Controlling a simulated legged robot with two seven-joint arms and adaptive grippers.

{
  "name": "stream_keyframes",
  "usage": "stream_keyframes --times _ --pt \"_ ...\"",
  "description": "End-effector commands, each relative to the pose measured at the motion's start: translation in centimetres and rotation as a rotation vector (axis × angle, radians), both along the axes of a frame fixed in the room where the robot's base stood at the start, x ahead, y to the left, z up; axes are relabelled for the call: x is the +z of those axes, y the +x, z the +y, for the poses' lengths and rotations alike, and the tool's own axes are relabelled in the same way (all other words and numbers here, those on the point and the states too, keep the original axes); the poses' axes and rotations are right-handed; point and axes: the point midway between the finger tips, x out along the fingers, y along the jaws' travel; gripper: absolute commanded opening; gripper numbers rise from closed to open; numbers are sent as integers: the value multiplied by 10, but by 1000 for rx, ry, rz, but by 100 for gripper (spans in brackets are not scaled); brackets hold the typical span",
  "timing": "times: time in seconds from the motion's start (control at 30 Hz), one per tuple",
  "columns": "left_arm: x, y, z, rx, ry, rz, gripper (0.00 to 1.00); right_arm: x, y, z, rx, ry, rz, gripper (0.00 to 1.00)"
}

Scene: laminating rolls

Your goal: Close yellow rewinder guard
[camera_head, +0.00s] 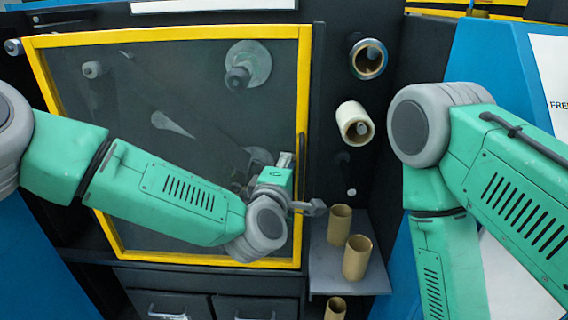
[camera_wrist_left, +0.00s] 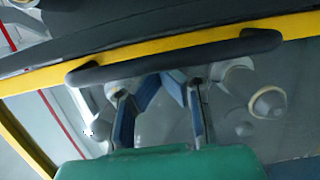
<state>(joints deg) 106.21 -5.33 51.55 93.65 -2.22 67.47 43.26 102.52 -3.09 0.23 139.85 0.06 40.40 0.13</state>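The yellow rewinder guard (camera_head: 165,34) is a yellow frame around a dark see-through panel. It stands across the rewinder's front, with rolls and spindles showing through it. I cannot tell whether any gap is left at its edges. Its dark bar handle (camera_head: 302,152) is on the right side of the frame; in the left wrist view the handle (camera_wrist_left: 175,60) crosses the yellow edge (camera_wrist_left: 150,50). My left gripper (camera_head: 284,162) is at the guard's lower right, close to the handle. In the wrist view its fingers (camera_wrist_left: 160,105) are apart, with nothing seen held. My right gripper is out of view.
Cardboard cores (camera_head: 357,258) stand on a grey shelf (camera_head: 325,270) right of the guard. A white roll (camera_head: 354,124) and a core on a spindle (camera_head: 368,58) stick out of the dark panel above. Drawers (camera_head: 170,305) lie below. My right arm fills the right side.

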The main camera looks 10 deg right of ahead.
Motion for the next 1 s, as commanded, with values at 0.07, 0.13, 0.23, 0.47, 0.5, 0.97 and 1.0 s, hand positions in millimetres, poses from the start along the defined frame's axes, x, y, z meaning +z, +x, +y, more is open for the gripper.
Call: stream_keyframes --times 0.07,0.13,0.23,0.47,0.5,0.97,1.0 --pt "1 -7 -9 -25 -2 3 0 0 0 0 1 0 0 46" --pt "1 -7 -9 -26 -2 3 0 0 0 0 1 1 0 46" --pt "1 -9 -9 -26 -1 3 0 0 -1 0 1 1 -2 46" --pt "0 -29 3 -25 1 5 0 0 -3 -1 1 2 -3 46" --pt "0 -35 8 -24 -1 5 0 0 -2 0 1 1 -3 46" --pt "-1 -103 53 -16 -8 4 0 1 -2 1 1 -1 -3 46" --pt "-2 -105 54 -16 -4 5 0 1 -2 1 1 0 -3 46"
